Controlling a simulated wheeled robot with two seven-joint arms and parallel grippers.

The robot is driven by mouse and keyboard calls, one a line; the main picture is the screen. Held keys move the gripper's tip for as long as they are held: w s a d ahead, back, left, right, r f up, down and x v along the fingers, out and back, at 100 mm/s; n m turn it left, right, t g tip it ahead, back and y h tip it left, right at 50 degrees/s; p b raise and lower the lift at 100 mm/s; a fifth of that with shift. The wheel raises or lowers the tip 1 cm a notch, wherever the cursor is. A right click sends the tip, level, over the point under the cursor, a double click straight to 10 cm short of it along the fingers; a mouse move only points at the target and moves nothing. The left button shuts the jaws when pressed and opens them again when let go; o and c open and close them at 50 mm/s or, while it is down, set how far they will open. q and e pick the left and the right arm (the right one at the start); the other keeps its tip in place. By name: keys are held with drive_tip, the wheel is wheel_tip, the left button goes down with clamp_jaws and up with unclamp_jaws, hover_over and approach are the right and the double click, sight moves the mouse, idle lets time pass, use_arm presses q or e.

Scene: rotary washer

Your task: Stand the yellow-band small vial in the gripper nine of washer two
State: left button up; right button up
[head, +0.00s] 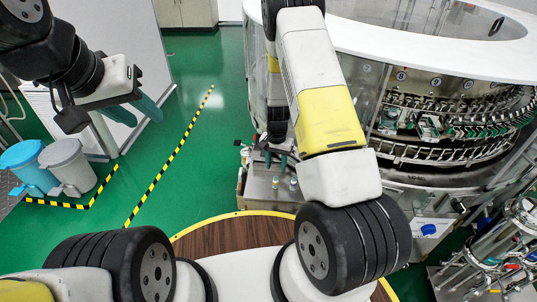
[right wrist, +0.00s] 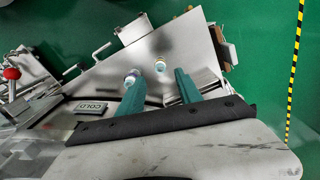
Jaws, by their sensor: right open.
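Two small vials stand on the steel shelf by the washer, one at the left (head: 275,182) and one at the right (head: 293,184) in the head view. In the right wrist view one vial (right wrist: 131,78) is beside the left fingertip, and the other (right wrist: 160,66) shows between the fingers. The band colours are too small to tell surely. My right gripper (head: 276,159) is open and empty above the shelf; its teal fingers show in the right wrist view (right wrist: 157,76). My left gripper (head: 138,108) is open and empty. The washer (head: 440,125) has a ring of metal grippers behind numbered labels.
A white rim (head: 440,55) tops the washer. Blue and grey bins (head: 68,165) stand at the left. The green floor between bins and washer is clear.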

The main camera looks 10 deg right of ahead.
wheel_tip(320, 180, up, 4)
wheel_tip(320, 180, up, 11)
drive_tip(key=t, duration=0.1)
hover_over(276, 178)
drive_tip(key=a, duration=0.1)
drive_tip(key=s+a+r+n+t+y, duration=0.15)
drive_tip(key=s+r, duration=0.35)
drive_tip(key=r, duration=0.8)
drive_tip(key=s+r+n+t, duration=0.3)
drive_tip(key=s+r+n, duration=0.2)
drive_tip(key=s+r, duration=0.9)
drive_tip(key=s, duration=0.5)
drive_tip(key=shift+r+t+y, duration=0.2)
drive_tip(key=shift+t+y, duration=0.15)
drive_tip(key=shift+s+d, duration=0.1)
